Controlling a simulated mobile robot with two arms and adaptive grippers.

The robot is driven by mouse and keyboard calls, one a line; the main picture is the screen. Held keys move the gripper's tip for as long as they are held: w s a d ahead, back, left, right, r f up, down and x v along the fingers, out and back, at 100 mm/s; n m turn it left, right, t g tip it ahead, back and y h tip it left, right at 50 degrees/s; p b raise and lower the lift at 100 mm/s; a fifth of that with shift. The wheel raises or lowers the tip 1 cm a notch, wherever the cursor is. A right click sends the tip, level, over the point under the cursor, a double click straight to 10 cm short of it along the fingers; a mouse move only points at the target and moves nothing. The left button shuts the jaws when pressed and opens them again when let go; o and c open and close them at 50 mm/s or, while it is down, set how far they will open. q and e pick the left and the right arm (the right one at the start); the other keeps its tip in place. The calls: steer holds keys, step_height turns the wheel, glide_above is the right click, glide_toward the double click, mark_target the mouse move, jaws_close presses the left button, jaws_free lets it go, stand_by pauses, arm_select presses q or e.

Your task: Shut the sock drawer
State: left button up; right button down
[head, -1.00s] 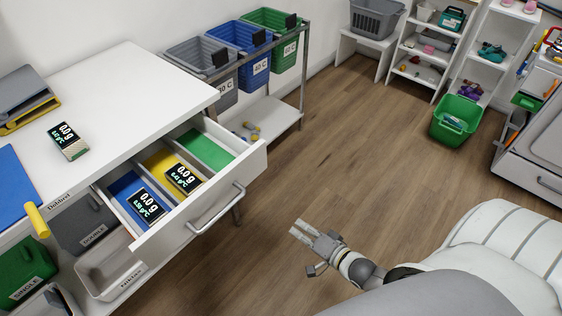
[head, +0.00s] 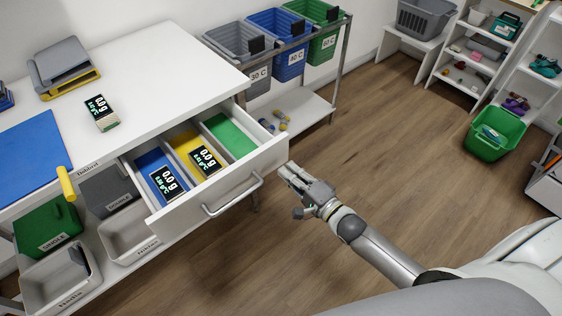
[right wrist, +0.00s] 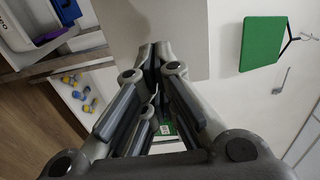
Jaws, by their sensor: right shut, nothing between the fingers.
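A white drawer (head: 258,165) stands pulled out of the white table in the head view. It has a grey bar handle (head: 233,195) on its front. Inside are blue, yellow and green sections, and two small devices with displays (head: 168,183) (head: 204,160) lie in the blue and yellow ones. No socks show. My right gripper (head: 285,173) is shut and empty, just right of the drawer front's right end in the picture; I cannot tell whether it touches. Its fingers also show closed in the right wrist view (right wrist: 156,62), before a pale surface. My left gripper is not in view.
A rack with grey, blue and green bins (head: 276,60) stands behind the drawer. A third display device (head: 101,112) and a blue mat (head: 28,155) lie on the tabletop (head: 150,75). Trays sit below. The wooden floor (head: 390,150) to the right is clear.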

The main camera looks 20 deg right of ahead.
mark_target(275, 158)
steer(key=shift+x, duration=2)
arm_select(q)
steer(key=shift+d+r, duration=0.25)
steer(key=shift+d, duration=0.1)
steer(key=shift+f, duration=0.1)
arm_select(e)
steer(key=shift+w, duration=0.1)
